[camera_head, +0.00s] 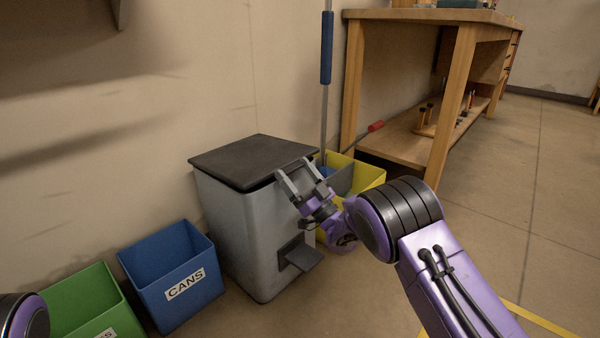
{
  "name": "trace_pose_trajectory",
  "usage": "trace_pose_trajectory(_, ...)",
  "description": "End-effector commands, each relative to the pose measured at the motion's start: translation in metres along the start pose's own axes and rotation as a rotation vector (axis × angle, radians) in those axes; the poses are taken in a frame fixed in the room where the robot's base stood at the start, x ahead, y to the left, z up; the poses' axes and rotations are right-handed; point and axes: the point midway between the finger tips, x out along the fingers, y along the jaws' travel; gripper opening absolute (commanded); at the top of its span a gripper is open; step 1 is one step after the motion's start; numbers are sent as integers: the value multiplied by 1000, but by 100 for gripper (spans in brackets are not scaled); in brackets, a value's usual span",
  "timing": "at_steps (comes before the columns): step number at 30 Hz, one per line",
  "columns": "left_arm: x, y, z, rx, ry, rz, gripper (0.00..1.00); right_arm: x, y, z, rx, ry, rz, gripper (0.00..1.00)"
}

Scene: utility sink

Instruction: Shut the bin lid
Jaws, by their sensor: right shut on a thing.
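The grey bin (240,230) stands against the wall, with a pedal (300,257) low on its front. Its dark, flat lid (245,158) lies over the top and looks nearly level. Whether a small gap is left under its edge is hard to tell. My right gripper (293,168) is at the lid's front right edge, shut on the lid there. Its fingers hide part of that edge and the bin's upper corner. Only a rounded part of my left arm shows at the lower left corner; my left gripper is out of view.
A blue box marked CANS (170,270) and a green box (85,305) stand left of the bin. A yellow box (368,175) and a blue-gripped pole (326,48) are behind it to the right. A wooden workbench (465,95) stands farther back. Floor at right is clear.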

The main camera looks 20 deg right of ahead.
Motion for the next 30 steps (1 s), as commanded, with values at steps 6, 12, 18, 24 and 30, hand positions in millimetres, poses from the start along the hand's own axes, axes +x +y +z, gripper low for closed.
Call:
trace_pose_trajectory(6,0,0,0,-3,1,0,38,-1,-2,2,-3,-9,-5,30)
trace_pose_trajectory(12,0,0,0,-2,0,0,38,-1,-1,2,-3,-7,-5,100)
trace_pose_trajectory(18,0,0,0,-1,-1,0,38,-1,-1,1,-2,-5,-4,100)
trace_pose_trajectory(24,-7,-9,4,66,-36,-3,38,-27,0,-2,-1,-9,-2,100)
trace_pose_trajectory(30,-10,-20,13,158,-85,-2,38,-78,1,-1,-3,-9,0,100)
